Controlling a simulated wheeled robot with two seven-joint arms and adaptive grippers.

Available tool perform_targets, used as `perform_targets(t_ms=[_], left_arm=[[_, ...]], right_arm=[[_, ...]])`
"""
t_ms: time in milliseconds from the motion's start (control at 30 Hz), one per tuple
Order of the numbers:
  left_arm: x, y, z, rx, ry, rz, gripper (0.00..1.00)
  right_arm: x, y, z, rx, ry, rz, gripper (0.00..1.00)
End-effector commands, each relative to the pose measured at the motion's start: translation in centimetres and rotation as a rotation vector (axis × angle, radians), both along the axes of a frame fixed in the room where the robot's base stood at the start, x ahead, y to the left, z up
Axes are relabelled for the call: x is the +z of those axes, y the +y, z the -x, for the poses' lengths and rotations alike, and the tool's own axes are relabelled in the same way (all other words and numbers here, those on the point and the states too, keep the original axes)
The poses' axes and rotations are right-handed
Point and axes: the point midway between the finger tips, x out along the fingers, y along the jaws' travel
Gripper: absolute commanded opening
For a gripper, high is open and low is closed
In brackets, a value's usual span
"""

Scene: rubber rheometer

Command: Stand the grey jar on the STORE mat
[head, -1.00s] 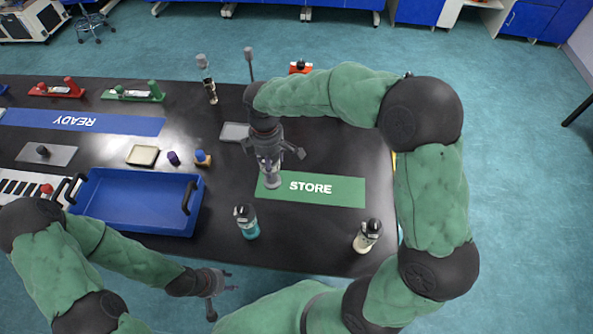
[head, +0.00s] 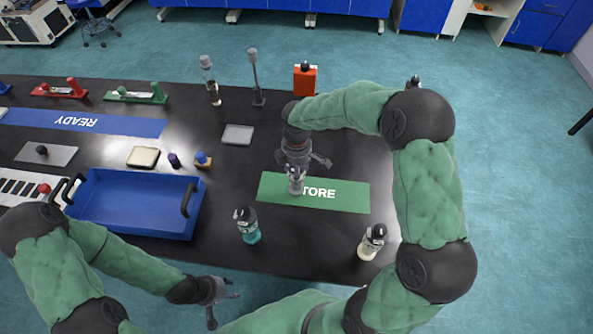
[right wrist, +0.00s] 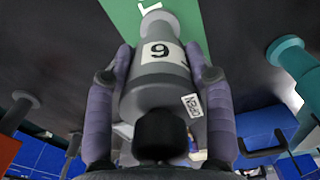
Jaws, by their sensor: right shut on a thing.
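The grey jar (right wrist: 160,75) has a dark cap and a white number label. It lies between the two fingers of my right gripper (right wrist: 165,95), which is shut on it. In the head view the jar (head: 297,186) shows below my right gripper (head: 296,174), over the left part of the green STORE mat (head: 340,198), covering the letter S. I cannot tell whether its base touches the mat. The mat also shows in the right wrist view (right wrist: 120,14). My left gripper (head: 228,302) is open and empty off the table's front edge.
A teal bottle (head: 249,228) and a cream bottle (head: 370,243) stand in front of the mat. A blue tray (head: 130,220) lies to the left. The mat's right part is clear.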

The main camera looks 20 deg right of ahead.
Motion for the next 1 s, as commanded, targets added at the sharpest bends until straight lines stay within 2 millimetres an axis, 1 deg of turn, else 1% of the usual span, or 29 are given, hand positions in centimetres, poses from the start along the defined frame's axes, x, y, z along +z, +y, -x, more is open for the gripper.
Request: perform_targets(t_ms=[233, 367, 400, 467, 833, 933, 1000], left_arm=[[0.0, 0.0, 0.0, 0.0, 0.0, 0.0, 0.4], [-0.1, 0.0, 0.0, 0.0, 0.0, 0.0, 0.4], [-0.1, 0.0, 0.0, 0.0, 0.0, 0.0, 0.4], [-0.1, 0.0, 0.0, 0.0, 0.0, 0.0, 0.4], [0.0, 0.0, 0.0, 0.0, 0.0, 0.0, 0.4], [0.2, 0.0, 0.0, 0.0, 0.0, 0.0, 0.4], [0.5, 0.0, 0.0, 0.0, 0.0, 0.0, 0.4]], right_arm=[[0.0, 0.0, -0.1, -0.001, -0.002, 0.0, 0.15], [-0.3, 0.0, 0.0, -0.001, -0.001, -0.001, 0.15], [-0.3, 0.0, 0.0, -0.001, -0.001, -0.001, 0.62], [-0.3, 0.0, 0.0, -0.001, -0.001, -0.001, 0.77], [-0.1, 0.0, 0.0, -0.001, -0.002, 0.0, 0.77], [0.7, 0.0, -0.1, -0.002, -0.004, 0.001, 0.77], [1.6, 0.0, -0.1, -0.002, -0.005, 0.0, 0.77]])
